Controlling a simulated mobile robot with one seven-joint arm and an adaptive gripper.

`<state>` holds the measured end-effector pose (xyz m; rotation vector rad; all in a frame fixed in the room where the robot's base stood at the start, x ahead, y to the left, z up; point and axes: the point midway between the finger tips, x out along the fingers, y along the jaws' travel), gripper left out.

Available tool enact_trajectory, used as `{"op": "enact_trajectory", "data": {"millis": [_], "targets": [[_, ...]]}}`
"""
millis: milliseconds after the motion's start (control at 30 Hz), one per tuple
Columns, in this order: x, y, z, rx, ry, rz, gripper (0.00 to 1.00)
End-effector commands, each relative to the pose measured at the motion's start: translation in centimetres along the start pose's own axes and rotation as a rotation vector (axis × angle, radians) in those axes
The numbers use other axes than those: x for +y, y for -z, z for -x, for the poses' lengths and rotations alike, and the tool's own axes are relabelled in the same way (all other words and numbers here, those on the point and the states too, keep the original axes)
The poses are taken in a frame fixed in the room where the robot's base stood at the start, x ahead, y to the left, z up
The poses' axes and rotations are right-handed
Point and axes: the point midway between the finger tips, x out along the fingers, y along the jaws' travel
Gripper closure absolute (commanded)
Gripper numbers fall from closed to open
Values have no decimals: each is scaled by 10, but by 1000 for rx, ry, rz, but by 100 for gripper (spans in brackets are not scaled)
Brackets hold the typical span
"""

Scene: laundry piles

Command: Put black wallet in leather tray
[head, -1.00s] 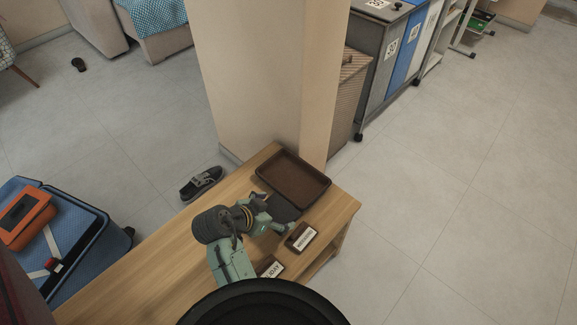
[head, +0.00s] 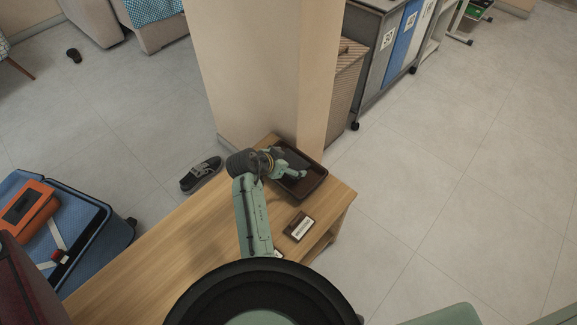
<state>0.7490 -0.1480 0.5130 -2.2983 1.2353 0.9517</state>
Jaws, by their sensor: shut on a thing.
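The leather tray (head: 316,183) is dark brown and rectangular, and lies at the far end of the wooden bench. My gripper (head: 294,174) is over the tray, with its fingers inside the tray's outline. It is shut on the black wallet (head: 295,158), a small dark shape that stands out little against the tray. My wrist covers the tray's left part. I cannot tell whether the wallet touches the tray floor.
The wooden bench (head: 165,255) has a dark block with a white label (head: 299,227) near its right edge. A beige pillar (head: 255,75) stands right behind the tray. A shoe (head: 201,174) and an open blue suitcase (head: 95,235) are to the left.

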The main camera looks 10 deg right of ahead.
Motion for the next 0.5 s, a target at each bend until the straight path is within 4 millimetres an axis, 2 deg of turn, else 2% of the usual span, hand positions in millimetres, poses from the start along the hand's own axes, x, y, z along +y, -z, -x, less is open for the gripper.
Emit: {"op": "enact_trajectory", "data": {"millis": [167, 500], "targets": [[0, -16, -15, -1, -1, 2, 40], [0, -20, -19, 1, 0, 0, 40]]}}
